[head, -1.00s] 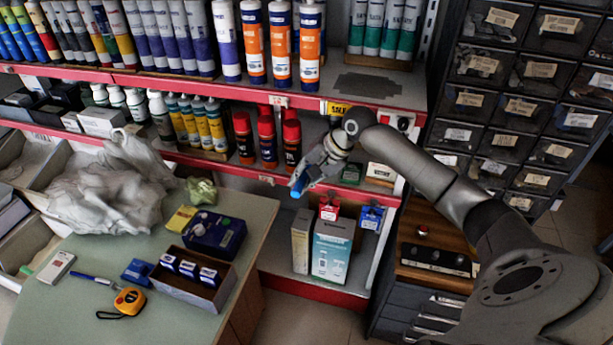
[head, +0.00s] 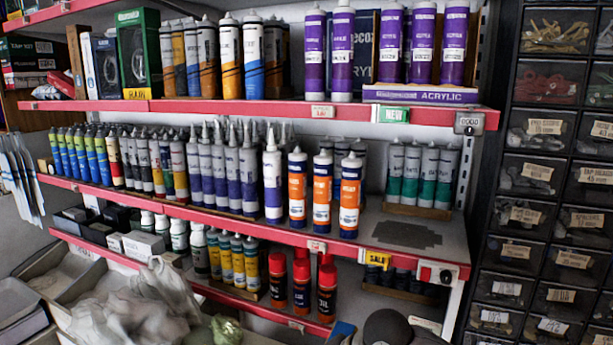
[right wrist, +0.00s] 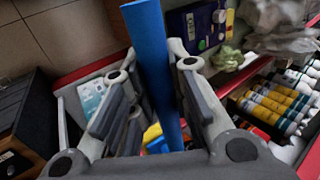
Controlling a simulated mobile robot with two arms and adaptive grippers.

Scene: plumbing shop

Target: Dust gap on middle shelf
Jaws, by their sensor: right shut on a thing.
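The middle shelf (head: 352,250) has a bare gap at its right end, in front of the green-labelled tubes. A dark grey dust patch (head: 405,235) lies flat in that gap. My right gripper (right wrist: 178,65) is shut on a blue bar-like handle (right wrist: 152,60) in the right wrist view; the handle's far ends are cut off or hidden. In the head view only a dark rounded part of my right arm shows at the bottom edge, below the shelf. My left gripper is in neither view.
Orange-and-white tubes (head: 323,188) stand left of the gap and green-labelled tubes (head: 420,172) stand behind it. A yellow sale tag (head: 377,259) and a red-and-white box (head: 437,273) sit on the front edge. The upper shelf (head: 300,108) overhangs. Drawers (head: 540,170) stand right.

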